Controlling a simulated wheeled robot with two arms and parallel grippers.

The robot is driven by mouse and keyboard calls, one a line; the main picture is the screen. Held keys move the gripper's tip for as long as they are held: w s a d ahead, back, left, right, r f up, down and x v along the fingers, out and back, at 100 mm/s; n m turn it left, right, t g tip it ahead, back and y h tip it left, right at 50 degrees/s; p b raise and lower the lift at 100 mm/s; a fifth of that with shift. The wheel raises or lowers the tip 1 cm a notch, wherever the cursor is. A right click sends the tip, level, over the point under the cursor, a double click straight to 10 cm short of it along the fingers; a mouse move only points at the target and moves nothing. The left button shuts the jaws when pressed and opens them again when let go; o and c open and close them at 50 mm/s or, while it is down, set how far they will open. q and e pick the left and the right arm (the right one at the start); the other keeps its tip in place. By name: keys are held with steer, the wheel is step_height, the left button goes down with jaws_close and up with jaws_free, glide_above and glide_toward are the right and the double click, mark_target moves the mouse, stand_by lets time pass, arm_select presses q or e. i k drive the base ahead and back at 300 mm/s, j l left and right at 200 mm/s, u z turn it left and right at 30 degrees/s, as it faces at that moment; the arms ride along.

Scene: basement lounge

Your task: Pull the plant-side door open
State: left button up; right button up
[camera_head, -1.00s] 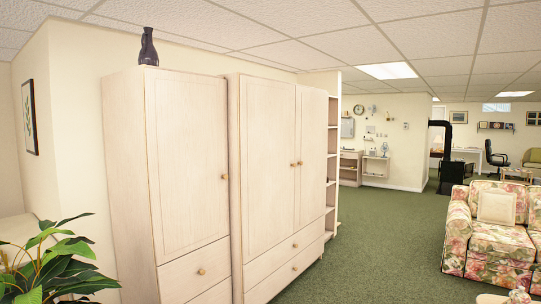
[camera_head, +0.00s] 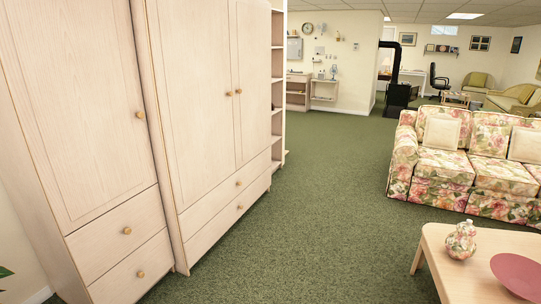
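The plant-side door (camera_head: 84,98) is the single pale wood door of the narrow cabinet at the left. It looks closed. Its round knob (camera_head: 140,115) is near the door's right edge. Two drawers (camera_head: 118,234) with round knobs are below it. Only a leaf tip of the plant (camera_head: 5,271) shows at the lower left edge. Neither of my grippers is in the head view.
A wider two-door wardrobe (camera_head: 200,95) stands right of the narrow cabinet. A low table (camera_head: 436,266) with a floral vase (camera_head: 460,240) and a pink plate (camera_head: 520,272) is at the lower right. A floral sofa (camera_head: 470,165) is behind it. Green carpet (camera_head: 300,220) between is clear.

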mark_target(190, 41)
steer(key=i+z, duration=0.1)
steer(key=i, duration=2.45)
